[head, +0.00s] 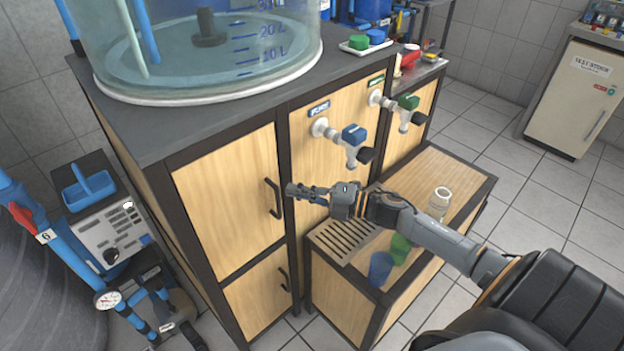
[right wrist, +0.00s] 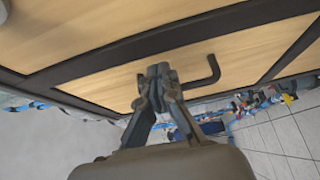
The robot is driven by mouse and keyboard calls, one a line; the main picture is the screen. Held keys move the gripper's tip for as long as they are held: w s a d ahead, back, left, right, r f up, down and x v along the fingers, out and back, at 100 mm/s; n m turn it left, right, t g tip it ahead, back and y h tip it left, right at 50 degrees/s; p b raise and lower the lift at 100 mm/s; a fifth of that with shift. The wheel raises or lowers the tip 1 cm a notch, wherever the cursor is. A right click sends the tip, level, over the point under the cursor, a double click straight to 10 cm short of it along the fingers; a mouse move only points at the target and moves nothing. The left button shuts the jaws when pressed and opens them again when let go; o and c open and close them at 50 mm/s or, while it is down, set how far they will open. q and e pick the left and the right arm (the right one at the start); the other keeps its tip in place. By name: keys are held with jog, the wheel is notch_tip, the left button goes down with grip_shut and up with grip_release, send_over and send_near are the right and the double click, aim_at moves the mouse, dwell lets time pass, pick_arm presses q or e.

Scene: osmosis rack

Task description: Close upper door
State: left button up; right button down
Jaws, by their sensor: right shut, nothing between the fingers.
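The upper door (head: 225,195) is a light wood panel with a dark frame on the left cabinet in the head view. It looks flush with the cabinet front, with no clear gap. Its dark bar handle (head: 274,198) is near its right edge. My right gripper (head: 290,190) is shut and empty, just right of this handle in the head view. In the right wrist view, the shut fingers (right wrist: 158,72) are in front of a wood panel (right wrist: 120,85), beside a dark handle (right wrist: 208,72). I cannot tell whether they touch it. My left gripper is not in view.
The lower door (head: 258,303) has its own handle (head: 284,279). A blue-handled tap (head: 354,135) is above my right arm. A large clear tank (head: 200,60) stands on top.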

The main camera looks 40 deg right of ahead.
jog(key=v, duration=1.2)
jog(key=a+f+m+h, duration=0.5)
jog(key=f+m+h, duration=0.3)
jog(key=m+h, duration=0.65)
jog(key=s+a+f+m+g+y, duration=0.1)
jog(key=s+a+m+g+y, duration=0.1)
jog(key=s+a+m+g, duration=0.55)
jog(key=s+a+f+m+g+y, duration=0.1)
jog(key=s+a+f+m+g, duration=0.3)
jog(key=s, duration=0.7)
notch_tip(320, 180, down, 21)
jog(key=s+a+n+p, duration=0.1)
jog(key=n+p, duration=0.1)
jog(key=p, duration=0.1)
jog(key=s+d+f+g+p, duration=0.1)
jog(key=s+d+f, duration=0.1)
jog(key=s+f, duration=1.2)
jog(key=s, duration=0.3)
jog(key=shift+d+n+p, duration=0.3)
jog(key=shift+d+p, duration=0.05)
